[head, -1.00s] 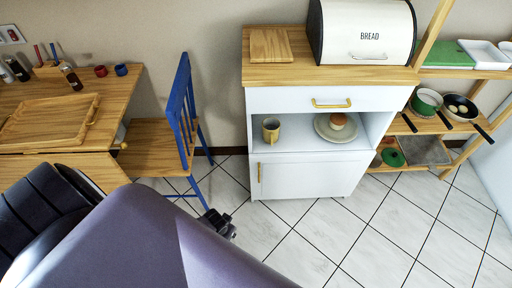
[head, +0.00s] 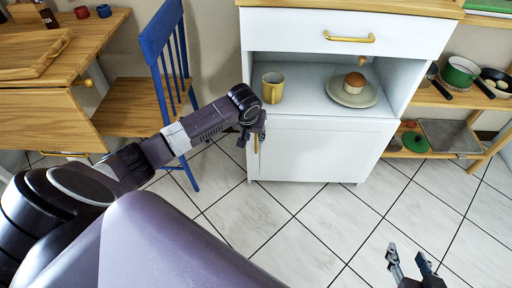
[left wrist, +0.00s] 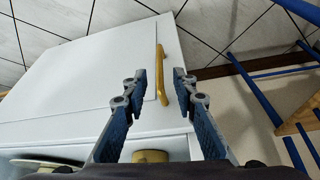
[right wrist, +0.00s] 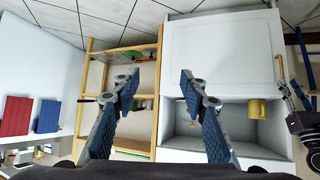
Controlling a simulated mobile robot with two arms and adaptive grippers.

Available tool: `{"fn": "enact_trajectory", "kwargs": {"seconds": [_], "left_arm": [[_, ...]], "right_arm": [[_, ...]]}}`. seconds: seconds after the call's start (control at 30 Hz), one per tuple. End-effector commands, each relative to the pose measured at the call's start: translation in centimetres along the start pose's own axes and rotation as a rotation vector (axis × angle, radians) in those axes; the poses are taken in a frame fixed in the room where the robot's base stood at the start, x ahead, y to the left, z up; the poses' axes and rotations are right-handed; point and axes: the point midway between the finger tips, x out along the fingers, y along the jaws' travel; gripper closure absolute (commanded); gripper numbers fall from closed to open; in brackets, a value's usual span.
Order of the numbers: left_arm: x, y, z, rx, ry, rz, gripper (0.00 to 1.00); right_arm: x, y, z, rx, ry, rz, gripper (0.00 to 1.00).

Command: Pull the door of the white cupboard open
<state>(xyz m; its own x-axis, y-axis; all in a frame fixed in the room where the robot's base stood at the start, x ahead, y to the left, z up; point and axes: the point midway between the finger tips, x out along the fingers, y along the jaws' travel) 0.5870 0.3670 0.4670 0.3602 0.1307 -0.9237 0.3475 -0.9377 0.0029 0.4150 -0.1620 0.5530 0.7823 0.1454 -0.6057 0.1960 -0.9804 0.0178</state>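The white cupboard (head: 218,112) stands ahead with its lower door (head: 325,150) closed. The door's upright brass handle (head: 257,144) is at its left edge, partly hidden by my left gripper (head: 252,134). In the left wrist view the handle (left wrist: 161,75) shows between the two open fingertips (left wrist: 160,76); I cannot tell whether it is within their reach. My right gripper (head: 408,264) is open and empty, low over the floor at the right. In the right wrist view its fingers (right wrist: 160,78) are apart, with the door (right wrist: 215,60) beyond.
A mug (head: 273,88) and a plate (head: 352,91) with a bun (head: 355,80) stand in the cupboard's open shelf, under a drawer (head: 345,34). A blue chair (head: 165,65) is at the left, behind my left arm. A wooden rack (head: 430,100) with pans stands right. Tiled floor before the door is clear.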

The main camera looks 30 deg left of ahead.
Motion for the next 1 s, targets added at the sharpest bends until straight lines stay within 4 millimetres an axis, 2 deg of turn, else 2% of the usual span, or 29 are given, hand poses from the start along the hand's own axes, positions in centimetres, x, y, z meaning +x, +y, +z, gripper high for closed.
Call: {"fn": "enact_trajectory", "kwargs": {"seconds": [0.17,0.47,0.8,1.0], "left_arm": [[1.0,0.0,0.1,0.0,-0.002,0.0,0.74],[3.6,0.1,0.1,0.001,-0.001,0.0,0.74],[6.4,0.0,0.1,0.002,-0.001,0.0,0.74],[7.4,0.1,0.1,0.002,0.0,0.001,0.74]], "right_arm": [[0.3,-0.3,-2.2,-0.001,0.093,-0.006,0.6],[-0.2,-1.1,-8.5,-0.002,0.37,-0.023,0.6],[-3.1,-2.0,-15.1,0.003,0.689,-0.042,0.6],[-4.9,-2.2,-17.2,0.006,0.811,-0.05,0.6]]}}
